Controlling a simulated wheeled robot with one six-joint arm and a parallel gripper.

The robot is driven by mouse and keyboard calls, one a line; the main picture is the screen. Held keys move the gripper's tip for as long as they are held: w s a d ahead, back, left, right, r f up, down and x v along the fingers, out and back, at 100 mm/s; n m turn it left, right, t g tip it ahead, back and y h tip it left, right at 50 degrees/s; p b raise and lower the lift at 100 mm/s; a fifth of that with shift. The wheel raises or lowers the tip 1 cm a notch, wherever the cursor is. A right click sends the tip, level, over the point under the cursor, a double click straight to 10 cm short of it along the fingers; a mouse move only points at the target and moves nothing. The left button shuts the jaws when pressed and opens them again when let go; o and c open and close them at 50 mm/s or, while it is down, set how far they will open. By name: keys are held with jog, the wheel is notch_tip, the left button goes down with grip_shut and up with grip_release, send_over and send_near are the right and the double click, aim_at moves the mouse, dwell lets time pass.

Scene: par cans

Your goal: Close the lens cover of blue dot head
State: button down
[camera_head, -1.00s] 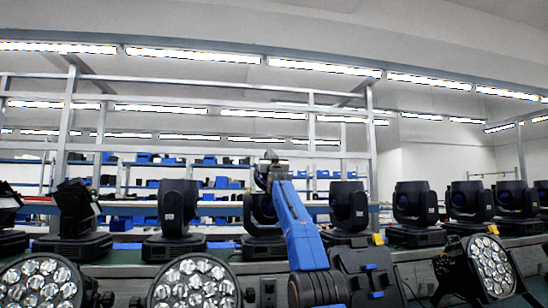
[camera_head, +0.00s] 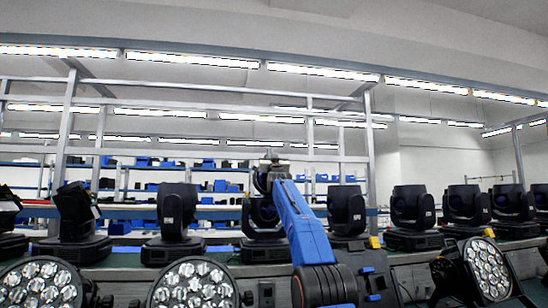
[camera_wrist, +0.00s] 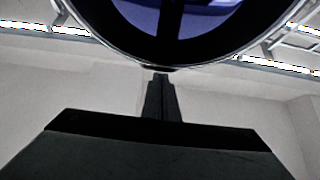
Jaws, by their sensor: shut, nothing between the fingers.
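A dark box-like fixture with a small blue mark (camera_head: 368,269) stands just right of my arm in the head view. I cannot tell whether its dark face is a lens cover. My wrist is raised at the middle of the head view, in front of a moving head (camera_head: 262,225); the fingertips cannot be made out there. In the wrist view my gripper (camera_wrist: 161,76) is shut and empty. Its tips point at the lower rim of a large round dark ring with a blue-violet glassy face (camera_wrist: 195,18). Contact cannot be told. A dark vertical bar crosses that face.
Several black moving heads (camera_head: 412,215) stand in a row on the bench. Par cans with many round lenses sit in front, one at lower left (camera_head: 40,287), one at centre left (camera_head: 192,287) and one at right (camera_head: 488,268). Shelves fill the background.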

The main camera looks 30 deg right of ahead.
jog(key=s+a+f, duration=0.2)
jog(key=s, duration=0.6)
jog(key=shift+s+a+f, duration=0.15)
jog(key=shift+a+f, duration=0.05)
jog(key=shift+f, duration=0.15)
